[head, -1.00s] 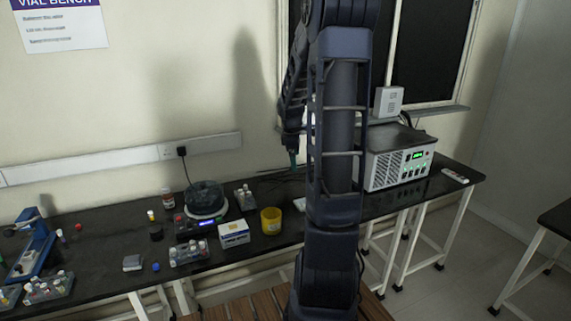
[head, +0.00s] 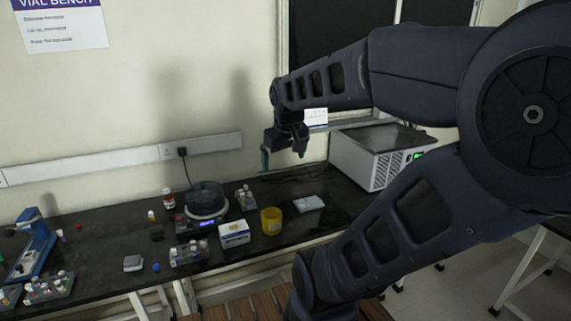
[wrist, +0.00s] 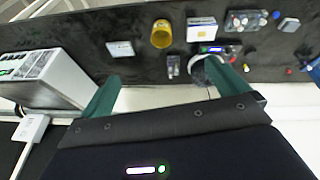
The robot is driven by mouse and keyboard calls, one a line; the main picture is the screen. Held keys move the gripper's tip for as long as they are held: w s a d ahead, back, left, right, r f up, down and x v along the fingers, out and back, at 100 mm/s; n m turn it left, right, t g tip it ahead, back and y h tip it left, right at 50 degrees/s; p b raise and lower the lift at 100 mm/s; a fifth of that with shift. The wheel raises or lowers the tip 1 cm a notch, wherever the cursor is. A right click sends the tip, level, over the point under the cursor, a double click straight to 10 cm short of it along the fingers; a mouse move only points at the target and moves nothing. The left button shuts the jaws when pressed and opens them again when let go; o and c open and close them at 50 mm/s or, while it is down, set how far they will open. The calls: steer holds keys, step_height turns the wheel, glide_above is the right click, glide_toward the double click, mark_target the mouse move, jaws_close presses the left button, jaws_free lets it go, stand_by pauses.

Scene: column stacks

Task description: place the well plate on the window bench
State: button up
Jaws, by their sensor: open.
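A flat, pale, tray-like piece that looks like the well plate (head: 309,202) lies on the dark bench (head: 340,213), right of a yellow cup. It also shows in the wrist view (wrist: 119,49). My gripper (head: 283,155) is open and empty, above the back of the bench near the wall, higher than the plate and apart from it. In the wrist view the green fingers of my gripper (wrist: 160,75) are spread wide with nothing between them. A window (head: 335,45) is in the wall behind my arm; no label marks this bench as the window bench.
The yellow cup (head: 271,221), a white carton (head: 234,233), vial racks (head: 189,254) and a round dark-topped device (head: 206,199) stand left of the plate. A large white instrument box (head: 370,160) stands to its right. Bare bench lies around the plate.

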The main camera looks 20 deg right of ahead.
steer(key=shift+m+y, duration=0.4)
steer(key=shift+m, duration=0.4)
steer(key=s, duration=0.2)
steer(key=s+a, duration=0.1)
steer(key=s, duration=0.1)
steer(key=shift+a, duration=0.15)
